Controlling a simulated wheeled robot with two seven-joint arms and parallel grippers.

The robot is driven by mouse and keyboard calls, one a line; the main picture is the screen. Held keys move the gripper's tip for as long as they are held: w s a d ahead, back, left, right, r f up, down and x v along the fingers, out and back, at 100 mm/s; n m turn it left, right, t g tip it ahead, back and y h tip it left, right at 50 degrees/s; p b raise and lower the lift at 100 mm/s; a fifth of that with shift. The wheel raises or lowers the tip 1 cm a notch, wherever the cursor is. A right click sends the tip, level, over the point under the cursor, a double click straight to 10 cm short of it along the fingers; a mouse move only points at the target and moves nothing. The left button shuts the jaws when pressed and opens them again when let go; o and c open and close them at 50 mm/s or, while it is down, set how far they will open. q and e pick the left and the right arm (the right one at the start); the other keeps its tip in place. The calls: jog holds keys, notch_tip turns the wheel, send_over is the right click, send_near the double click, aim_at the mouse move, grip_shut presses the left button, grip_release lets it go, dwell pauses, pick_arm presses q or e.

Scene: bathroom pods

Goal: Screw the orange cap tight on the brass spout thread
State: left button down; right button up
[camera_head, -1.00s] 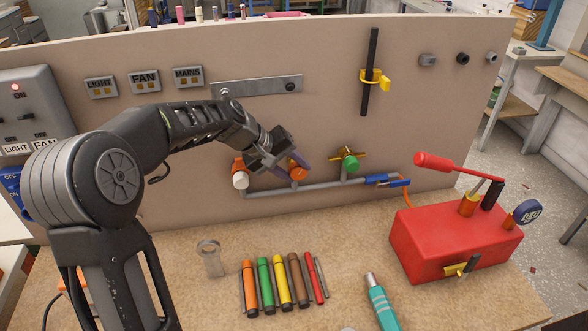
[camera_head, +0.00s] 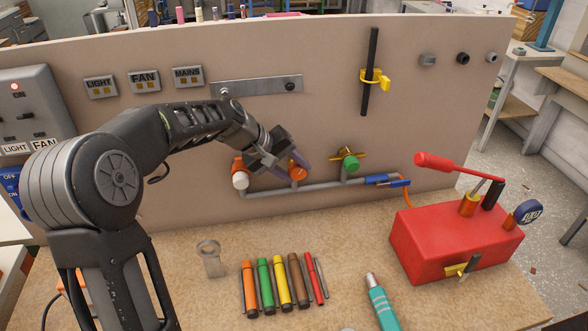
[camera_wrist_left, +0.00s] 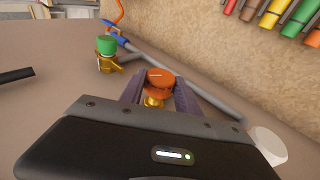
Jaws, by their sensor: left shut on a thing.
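The orange cap (camera_head: 298,173) is at the middle outlet of the grey pipe on the upright panel. In the left wrist view the orange cap (camera_wrist_left: 160,82) sits between my left gripper's fingers, with the brass spout (camera_wrist_left: 153,102) showing just below it. My left gripper (camera_head: 289,172) is shut on the cap; it also shows in the left wrist view (camera_wrist_left: 160,90). The cap covers the thread, so I cannot tell how tight it sits. My right gripper is not in view.
A green-capped brass spout (camera_head: 349,162) is to the right and a white-capped outlet (camera_head: 240,180) to the left. The grey pipe (camera_head: 320,186) runs below. Several markers (camera_head: 282,285), a teal tool (camera_head: 382,305) and a red pump box (camera_head: 452,243) are on the bench.

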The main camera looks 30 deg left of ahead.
pick_arm(q)
jog(key=shift+w+a, duration=0.15)
jog(key=shift+w, duration=0.05)
dwell(0.5)
jog(key=shift+w+a, duration=0.2)
jog(key=shift+w, duration=0.05)
jog(key=shift+w+a, duration=0.3)
jog(key=shift+w, duration=0.1)
jog(key=c, duration=0.8)
grip_release()
jog(key=shift+r, duration=0.1)
jog(key=p+v, duration=0.2)
jog(key=v, duration=0.5)
jog(key=shift+s+a+r+p, duration=0.15)
jog(key=shift+s+a+p, duration=0.05)
jog(key=shift+p, duration=0.2)
jog(key=shift+o, duration=0.2)
